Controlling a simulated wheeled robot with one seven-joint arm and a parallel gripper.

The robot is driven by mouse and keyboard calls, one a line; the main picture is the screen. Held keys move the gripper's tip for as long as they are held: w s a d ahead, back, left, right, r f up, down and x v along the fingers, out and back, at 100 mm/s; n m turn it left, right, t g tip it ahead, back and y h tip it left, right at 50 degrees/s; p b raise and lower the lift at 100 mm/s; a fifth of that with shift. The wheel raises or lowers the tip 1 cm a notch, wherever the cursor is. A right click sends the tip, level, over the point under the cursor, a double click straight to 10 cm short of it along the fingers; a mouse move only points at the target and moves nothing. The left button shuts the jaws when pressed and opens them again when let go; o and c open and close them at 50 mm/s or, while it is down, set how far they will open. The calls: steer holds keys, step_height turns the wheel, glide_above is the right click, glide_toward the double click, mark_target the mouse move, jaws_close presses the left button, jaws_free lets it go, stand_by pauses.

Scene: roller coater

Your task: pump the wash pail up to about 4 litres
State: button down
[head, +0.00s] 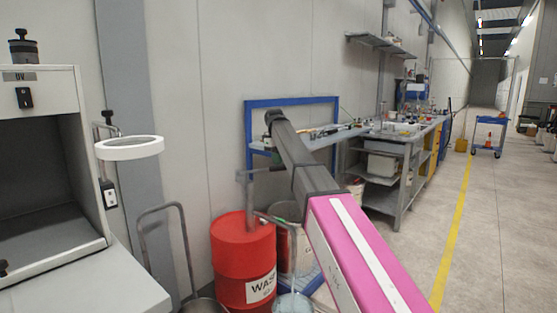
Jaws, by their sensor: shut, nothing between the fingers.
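A red drum (243,262) with a white label, readable as "WAS", stands at the lower middle. A grey hand pump (247,195) rises from its top, with a thin spout reaching right. A pale blue-grey pail (292,304) is at the bottom edge, right of the drum. It is cut off by the frame, and its fill level cannot be read. My pink and dark arm crosses from the lower right to the upper left. My gripper (271,117) is the dark tip, small and shut, above and apart from the pump, holding nothing.
A pale container (303,250) stands behind the drum, partly hidden by my arm. A bent grey tube handle (185,240) rises left of the drum. A grey cabinet (45,150) fills the left. A cluttered workbench (395,150) runs back right; the right floor is open.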

steer(key=shift+f, duration=0.5)
steer(key=shift+w+a+r, duration=0.3)
steer(key=shift+w+a, duration=0.25)
steer(key=shift+w, duration=0.05)
steer(key=shift+w+a+r, duration=0.25)
steer(key=shift+w+a, duration=0.25)
steer(key=shift+w, duration=0.05)
